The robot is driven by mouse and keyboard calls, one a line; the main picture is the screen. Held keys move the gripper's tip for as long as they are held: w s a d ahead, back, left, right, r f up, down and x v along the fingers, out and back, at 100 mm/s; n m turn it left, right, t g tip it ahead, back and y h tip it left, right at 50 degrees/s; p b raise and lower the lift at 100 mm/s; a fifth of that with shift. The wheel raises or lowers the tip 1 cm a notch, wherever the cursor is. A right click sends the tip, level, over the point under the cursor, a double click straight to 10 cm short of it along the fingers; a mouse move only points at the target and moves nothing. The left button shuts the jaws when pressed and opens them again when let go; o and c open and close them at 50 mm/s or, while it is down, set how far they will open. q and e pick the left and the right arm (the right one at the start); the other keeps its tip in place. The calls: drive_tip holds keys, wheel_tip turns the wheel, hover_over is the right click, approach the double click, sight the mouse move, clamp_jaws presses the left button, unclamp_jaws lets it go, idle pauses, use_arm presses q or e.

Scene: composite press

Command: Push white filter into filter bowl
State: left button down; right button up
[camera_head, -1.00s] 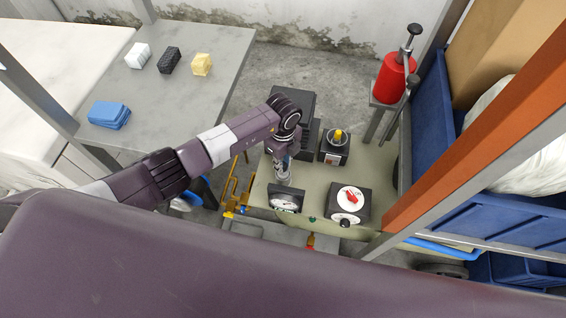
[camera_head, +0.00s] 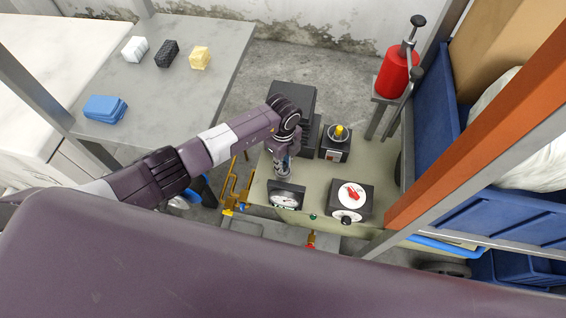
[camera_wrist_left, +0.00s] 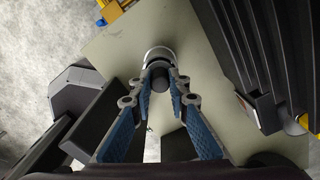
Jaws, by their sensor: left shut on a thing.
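My left gripper (camera_head: 283,163) points down over the pale green bench top, behind a round dial gauge. In the left wrist view its blue-padded fingers (camera_wrist_left: 160,80) come together at the tips on a small dark round stem (camera_wrist_left: 160,77). A white-rimmed cylinder (camera_wrist_left: 160,53) stands just beyond the tips, in line with the stem. In the head view a silvery cylinder (camera_head: 283,182) shows under the fingertips. I cannot tell the white filter from its bowl here, nor how deep it sits. My right gripper is not in view.
The dial gauge (camera_head: 286,197) and a white dial with a red knob (camera_head: 351,194) stand close in front. A dark box with a yellow knob (camera_head: 336,144) is to the right. Tall black ribbed housing (camera_head: 297,95) rises behind. A grey table (camera_head: 200,35) holds several blocks at left.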

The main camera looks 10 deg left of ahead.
use_arm(q)
drive_tip(key=shift+f, duration=0.35)
idle(0.6)
drive_tip(key=c, duration=1.8)
unclamp_jaws()
drive_tip(key=shift+o, duration=0.2)
wheel_tip(320, 180, up, 12)
drive_tip(key=shift+s, duration=0.1)
